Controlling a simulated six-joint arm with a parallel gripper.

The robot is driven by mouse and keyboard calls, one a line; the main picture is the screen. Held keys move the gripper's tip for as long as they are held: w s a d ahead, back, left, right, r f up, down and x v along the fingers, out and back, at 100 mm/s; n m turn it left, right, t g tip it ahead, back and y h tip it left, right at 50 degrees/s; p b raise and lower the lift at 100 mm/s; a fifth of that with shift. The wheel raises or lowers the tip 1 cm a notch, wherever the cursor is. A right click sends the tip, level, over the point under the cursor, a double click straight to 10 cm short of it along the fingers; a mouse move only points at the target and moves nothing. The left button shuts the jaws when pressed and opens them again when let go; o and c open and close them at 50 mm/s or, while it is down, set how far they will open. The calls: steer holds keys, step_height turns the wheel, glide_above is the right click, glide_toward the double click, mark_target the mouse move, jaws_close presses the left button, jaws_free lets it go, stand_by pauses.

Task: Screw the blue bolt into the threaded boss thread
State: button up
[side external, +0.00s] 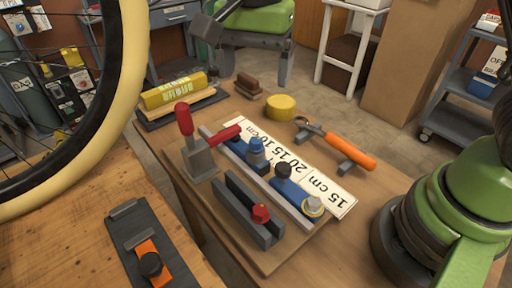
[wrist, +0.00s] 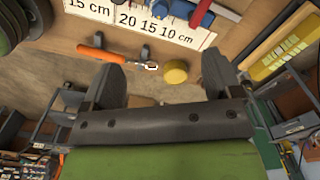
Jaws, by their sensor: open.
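I cannot tell which fitting is the threaded boss, and no thread shows. My gripper (side external: 256,76) is open and empty beyond the bench's far end, well away from the bolt. In the wrist view its two fingers (wrist: 162,66) are wide apart. Blue parts show only partly at that view's top edge.
A red-handled clamp (side external: 198,155) stands left of the frame, and a grey channel with a red knob (side external: 260,213) lies in front. An orange-handled tool (side external: 348,148), a yellow disc (side external: 280,107) and a yellow box (side external: 175,90) lie around. A wheel (side external: 125,75) stands at left.

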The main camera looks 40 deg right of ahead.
step_height(320, 180, up, 4)
steer(key=r, duration=0.1)
glide_above(255, 138)
steer(key=shift+s+a+f, duration=0.25)
steer(key=shift+s+a, duration=0.05)
steer(key=shift+s, duration=0.1)
steer(key=shift+r, duration=0.3)
steer(key=shift+c, duration=0.7)
steer(key=c, duration=0.3)
steer(key=f+n, duration=0.3)
steer(key=n, duration=0.1)
steer(key=f+n, duration=0.7)
steer(key=shift+w+d+n, duration=0.2)
steer(key=shift+w+n, duration=0.1)
steer(key=shift+w, duration=0.05)
steer(key=shift+c, duration=0.5)
steer(key=shift+f, duration=0.4)
step_height(255, 138, down, 9)
steer(key=shift+f, duration=0.15)
steer(key=shift+c, duration=0.4)
steer(key=c, duration=0.8)
steer(key=shift+m, duration=0.7)
